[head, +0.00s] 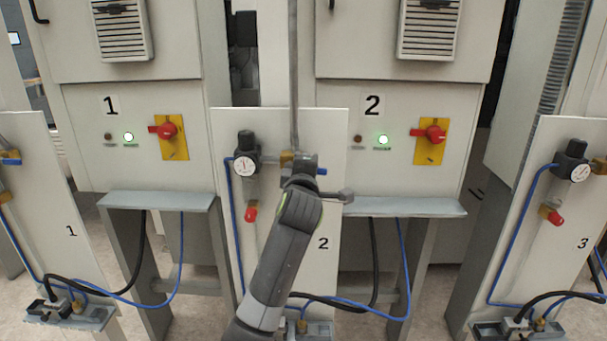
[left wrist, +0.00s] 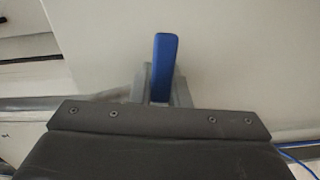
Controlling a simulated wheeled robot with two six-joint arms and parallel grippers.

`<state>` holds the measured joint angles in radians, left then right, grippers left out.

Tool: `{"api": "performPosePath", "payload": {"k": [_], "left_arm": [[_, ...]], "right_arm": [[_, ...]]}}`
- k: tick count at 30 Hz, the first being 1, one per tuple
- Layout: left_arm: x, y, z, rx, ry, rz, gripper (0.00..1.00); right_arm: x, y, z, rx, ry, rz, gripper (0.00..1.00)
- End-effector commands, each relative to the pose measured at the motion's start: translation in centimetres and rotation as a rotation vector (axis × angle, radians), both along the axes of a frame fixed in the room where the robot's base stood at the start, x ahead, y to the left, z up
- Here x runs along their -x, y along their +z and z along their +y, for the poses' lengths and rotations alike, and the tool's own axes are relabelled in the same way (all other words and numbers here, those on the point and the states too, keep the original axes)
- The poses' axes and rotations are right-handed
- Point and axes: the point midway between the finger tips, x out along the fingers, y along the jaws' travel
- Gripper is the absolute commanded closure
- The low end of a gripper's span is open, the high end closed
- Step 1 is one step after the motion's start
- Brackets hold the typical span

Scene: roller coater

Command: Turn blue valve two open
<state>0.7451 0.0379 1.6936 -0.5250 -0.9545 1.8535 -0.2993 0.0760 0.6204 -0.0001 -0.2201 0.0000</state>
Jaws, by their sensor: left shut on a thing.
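Panel 2 (head: 326,212) is a white board with a black numeral 2, in the middle of the head view. The handle of blue valve two (head: 322,171) shows as a short blue end just right of my left gripper (head: 302,168). The brass valve body (head: 287,160) is partly hidden behind the gripper. In the left wrist view, the blue handle (left wrist: 164,68) stands between the grey fingers of my left gripper (left wrist: 160,88), which is shut on it. My right gripper is not in view.
A gauge with a black regulator (head: 245,156) and a red knob (head: 250,215) are left of my arm on the same panel. Cabinets 1 (head: 85,150) and 2 (head: 340,185) stand behind, with red switches on yellow plates and lit green lamps. Panel 3 (head: 560,235) is at right.

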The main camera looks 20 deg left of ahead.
Motion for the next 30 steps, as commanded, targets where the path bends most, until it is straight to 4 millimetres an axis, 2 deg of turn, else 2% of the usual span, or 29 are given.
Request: {"api": "performPosePath", "payload": {"k": [9, 26, 27, 30], "left_arm": [[-0.01, 0.50, -0.01, 0.122, 0.001, -0.037, 1.00], [-0.01, 0.65, 0.00, 0.152, 0.001, -0.047, 1.00], [-0.01, 0.65, 0.00, 0.152, 0.001, -0.047, 0.82], [-0.01, 0.62, 0.01, 0.151, 0.001, -0.046, 0.69]], "right_arm": [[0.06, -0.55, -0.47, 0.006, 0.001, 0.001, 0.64], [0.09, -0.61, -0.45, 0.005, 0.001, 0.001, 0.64], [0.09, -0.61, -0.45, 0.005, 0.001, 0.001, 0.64], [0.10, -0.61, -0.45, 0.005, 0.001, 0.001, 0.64]]}}
